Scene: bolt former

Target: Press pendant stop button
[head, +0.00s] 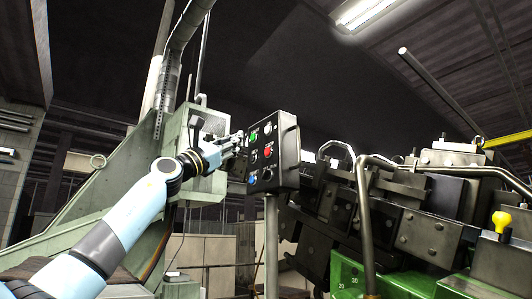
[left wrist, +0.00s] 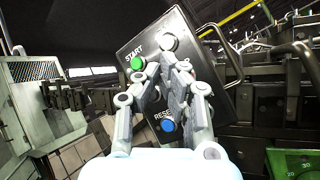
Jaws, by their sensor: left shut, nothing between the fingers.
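The black pendant box (head: 288,153) stands on a grey post in the middle of the head view. Its face carries a green button (head: 253,136), a white button (head: 267,129), a red button (head: 268,152) and a blue button (head: 253,180). My left gripper (head: 240,138) is shut and empty, close in front of the face at its upper left; I cannot tell whether it touches. In the left wrist view, the gripper (left wrist: 166,72) covers the middle of the face, between the green START button (left wrist: 137,62) and the blue RESET button (left wrist: 167,125). The red button is hidden there.
A pale green machine housing (head: 110,200) stands to the left, behind my left arm. Dark machinery (head: 430,225) with bent metal pipes and a yellow knob (head: 501,220) fills the right. A green block (head: 348,275) sits at the lower right.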

